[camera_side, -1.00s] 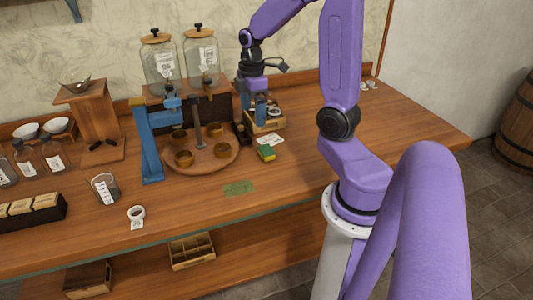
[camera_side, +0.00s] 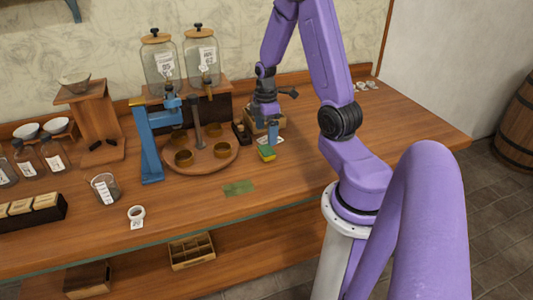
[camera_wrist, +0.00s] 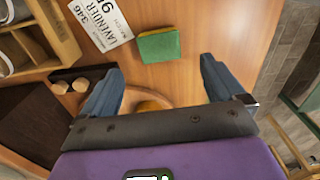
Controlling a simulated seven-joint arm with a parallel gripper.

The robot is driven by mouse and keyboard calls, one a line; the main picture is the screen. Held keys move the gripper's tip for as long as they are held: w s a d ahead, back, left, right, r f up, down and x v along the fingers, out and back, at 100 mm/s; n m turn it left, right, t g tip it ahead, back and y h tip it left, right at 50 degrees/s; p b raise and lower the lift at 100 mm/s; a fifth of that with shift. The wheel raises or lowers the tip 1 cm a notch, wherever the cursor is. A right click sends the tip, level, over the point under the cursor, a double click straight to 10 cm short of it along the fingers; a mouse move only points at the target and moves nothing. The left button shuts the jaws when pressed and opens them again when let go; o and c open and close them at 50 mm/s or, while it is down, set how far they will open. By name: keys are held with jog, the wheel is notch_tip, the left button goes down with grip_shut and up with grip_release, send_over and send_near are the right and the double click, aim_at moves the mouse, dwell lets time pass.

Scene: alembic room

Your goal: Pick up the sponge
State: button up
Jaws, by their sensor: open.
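The sponge (camera_side: 266,154), green on top with a yellow layer below, lies on the wooden counter to the right of the round wooden tray. In the wrist view the sponge (camera_wrist: 159,46) is ahead of the fingertips, between their lines and somewhat tilted. My gripper (camera_side: 266,136) is open and empty, with its blue fingers pointing down close to the sponge and partly covering it in the side view. In the wrist view its two fingers (camera_wrist: 161,72) stand wide apart, and neither visibly touches the sponge.
A printed label (camera_wrist: 100,22) lies beside the sponge. A wooden box (camera_wrist: 40,40) and a dark holder with small wooden knobs are close on the left. The round tray (camera_side: 216,164) carries several brass cups. A green patch (camera_side: 239,188) lies nearer the front.

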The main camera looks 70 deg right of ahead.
aim_at(266, 149)
jog(key=shift+d+f, duration=0.1)
jog(key=shift+f, duration=3.8)
jog(key=c, duration=1.1)
